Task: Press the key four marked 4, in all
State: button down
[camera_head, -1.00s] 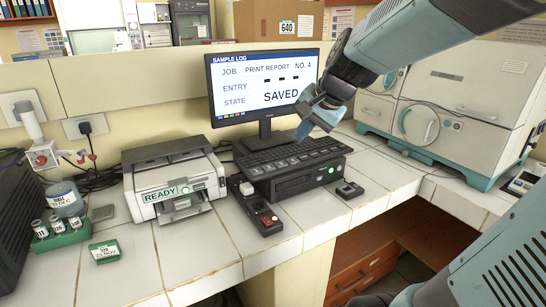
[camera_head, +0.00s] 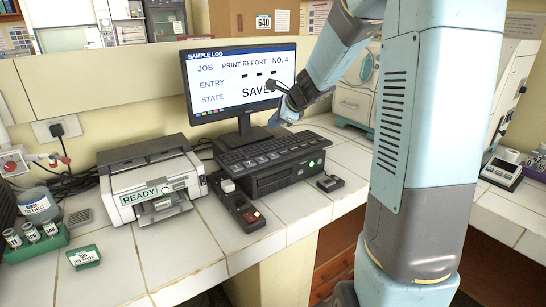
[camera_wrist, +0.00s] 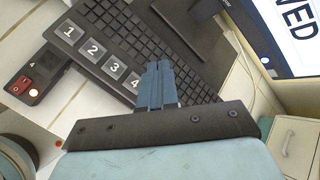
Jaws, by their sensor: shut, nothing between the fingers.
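The keyboard (camera_head: 262,146) lies on a black box below the monitor (camera_head: 240,85). In the wrist view it carries large white-numbered keys 1 (camera_wrist: 69,32), 2 (camera_wrist: 92,50), 3 (camera_wrist: 114,68) and the key marked 4 (camera_wrist: 133,83). My gripper (camera_wrist: 158,68) is shut and empty, its fingertips just right of key 4 in that view and partly covering it. In the head view my gripper (camera_head: 281,115) is in front of the monitor's lower right corner, apparently above the keyboard.
A printer (camera_head: 150,182) showing READY stands left of the keyboard. A small switch box with a red button (camera_head: 248,214) sits before it, also in the wrist view (camera_wrist: 32,88). A small dark device (camera_head: 330,183) lies to the right. Vials in a green rack (camera_head: 37,240) stand far left.

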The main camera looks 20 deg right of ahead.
aim_at(275, 156)
jog(key=shift+f, duration=0.1)
jog(key=shift+f, duration=4.3)
jog(key=shift+f, duration=0.1)
jog(key=shift+f, duration=0.25)
jog(key=shift+f, duration=0.35)
jog(key=shift+r, duration=0.8)
